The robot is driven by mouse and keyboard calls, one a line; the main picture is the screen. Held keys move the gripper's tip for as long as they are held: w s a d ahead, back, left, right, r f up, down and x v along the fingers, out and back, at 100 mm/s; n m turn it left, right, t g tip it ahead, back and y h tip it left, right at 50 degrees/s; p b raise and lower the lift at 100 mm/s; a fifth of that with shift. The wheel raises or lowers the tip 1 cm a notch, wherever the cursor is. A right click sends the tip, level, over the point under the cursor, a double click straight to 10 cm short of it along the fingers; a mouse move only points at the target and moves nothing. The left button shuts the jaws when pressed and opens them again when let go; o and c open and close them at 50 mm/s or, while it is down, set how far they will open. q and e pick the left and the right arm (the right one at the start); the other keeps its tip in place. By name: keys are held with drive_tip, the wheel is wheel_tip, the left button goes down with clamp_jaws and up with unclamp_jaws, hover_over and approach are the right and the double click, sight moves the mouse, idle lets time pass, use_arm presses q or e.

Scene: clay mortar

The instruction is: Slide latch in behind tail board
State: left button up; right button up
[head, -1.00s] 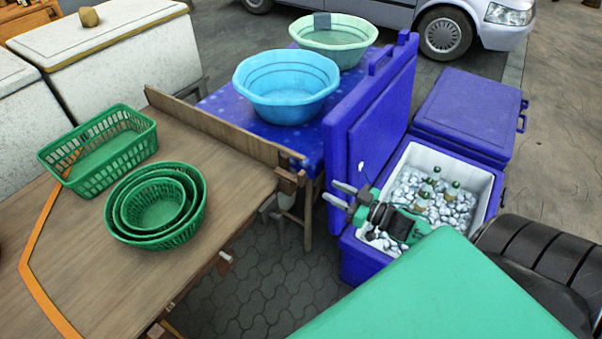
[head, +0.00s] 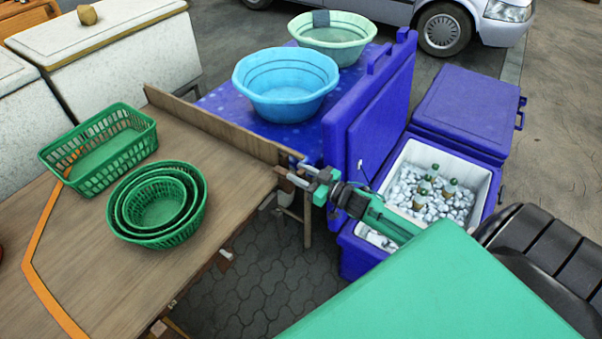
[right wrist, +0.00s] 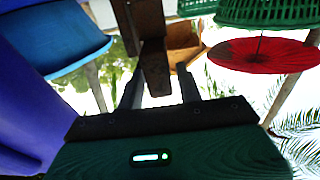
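The wooden tail board (head: 215,125) stands upright along the back edge of the brown table. A small brown wooden piece, which looks like the latch (head: 283,171), sits at the table's corner near the board's right end. My right gripper (head: 299,173) points left at this corner. In the right wrist view, its two fingers are apart, one on each side of the brown latch piece (right wrist: 154,66). Gaps show between the piece and both fingers, so it does not look gripped. Exactly how the latch meets the board is hard to tell. My left gripper is not in view.
A green basket (head: 85,165) and nested green bowls (head: 190,225) stand on the table (head: 80,270). Blue (head: 262,105) and pale green (head: 355,50) basins stand behind the board. An open purple cooler (head: 482,205) with ice and bottles lies under my right arm; its raised lid (head: 345,140) is close by.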

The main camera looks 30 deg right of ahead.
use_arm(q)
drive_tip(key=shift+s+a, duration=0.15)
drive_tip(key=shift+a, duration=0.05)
use_arm(e)
clamp_jaws()
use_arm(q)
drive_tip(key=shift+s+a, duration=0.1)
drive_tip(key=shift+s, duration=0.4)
